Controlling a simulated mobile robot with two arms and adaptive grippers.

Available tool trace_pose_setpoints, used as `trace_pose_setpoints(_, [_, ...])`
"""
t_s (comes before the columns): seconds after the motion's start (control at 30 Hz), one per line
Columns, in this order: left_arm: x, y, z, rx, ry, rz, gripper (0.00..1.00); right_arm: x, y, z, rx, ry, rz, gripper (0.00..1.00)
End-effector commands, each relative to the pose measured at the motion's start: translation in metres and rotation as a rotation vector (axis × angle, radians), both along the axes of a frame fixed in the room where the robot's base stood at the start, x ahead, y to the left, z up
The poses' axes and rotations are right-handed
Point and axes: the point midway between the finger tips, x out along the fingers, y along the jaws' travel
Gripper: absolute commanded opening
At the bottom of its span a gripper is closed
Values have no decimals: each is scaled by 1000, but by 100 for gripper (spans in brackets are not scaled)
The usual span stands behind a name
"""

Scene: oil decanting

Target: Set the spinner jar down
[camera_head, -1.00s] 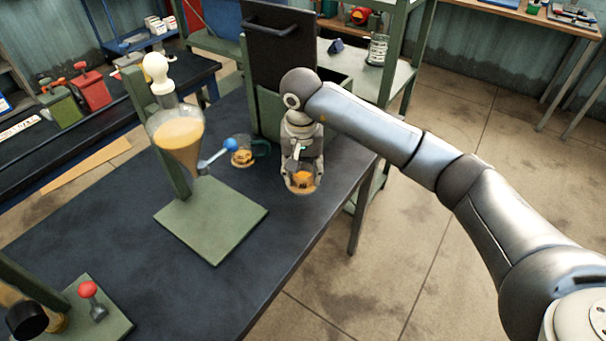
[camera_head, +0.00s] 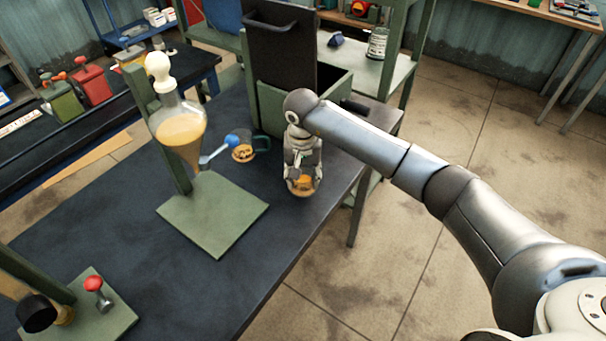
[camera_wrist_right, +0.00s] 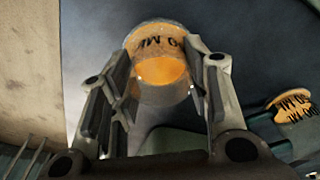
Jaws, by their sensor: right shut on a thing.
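The spinner jar (camera_head: 301,186) is a clear jar with an orange label and amber contents, near the right edge of the dark table (camera_head: 100,225). My right gripper (camera_head: 302,172) comes down from above and is shut on it. In the right wrist view the jar (camera_wrist_right: 160,68) sits between the two fingers of the gripper (camera_wrist_right: 165,95). The jar looks upright and its base appears at the tabletop; I cannot tell for sure whether it touches. My left gripper is not in view.
A second labelled mug (camera_head: 243,150) stands left of the jar. A glass funnel (camera_head: 181,130) with amber liquid hangs over a green stand base (camera_head: 212,215) further left. A green box with a dark lid (camera_head: 281,55) stands behind. The table's right edge is close to the jar.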

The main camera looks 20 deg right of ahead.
Motion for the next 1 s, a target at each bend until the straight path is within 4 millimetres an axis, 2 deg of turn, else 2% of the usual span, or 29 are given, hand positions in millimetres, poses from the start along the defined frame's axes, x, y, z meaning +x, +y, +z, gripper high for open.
trace_pose_setpoints(0.03, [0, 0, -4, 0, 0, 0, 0, 0, 0, -3, 0, -1, 0, 18])
trace_pose_setpoints(0.07, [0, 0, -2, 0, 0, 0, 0, 0, 0, -1, 0, 0, 0, 48])
trace_pose_setpoints(0.2, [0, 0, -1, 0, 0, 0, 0, 0, 0, -1, 0, 0, 0, 66])
trace_pose_setpoints(0.5, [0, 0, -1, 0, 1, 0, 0, 0, 0, -1, 0, 0, 0, 66])
trace_pose_setpoints(0.63, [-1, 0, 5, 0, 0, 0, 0, 0, 0, 5, 0, 0, -1, 66])
trace_pose_setpoints(0.67, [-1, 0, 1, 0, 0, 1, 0, 1, 0, 6, 0, -3, 0, 66])
trace_pose_setpoints(0.77, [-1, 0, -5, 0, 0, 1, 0, 0, 0, 23, 0, -7, 0, 66])
trace_pose_setpoints(1.0, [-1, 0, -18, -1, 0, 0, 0, -5, 2, 76, -1, -6, 0, 66])
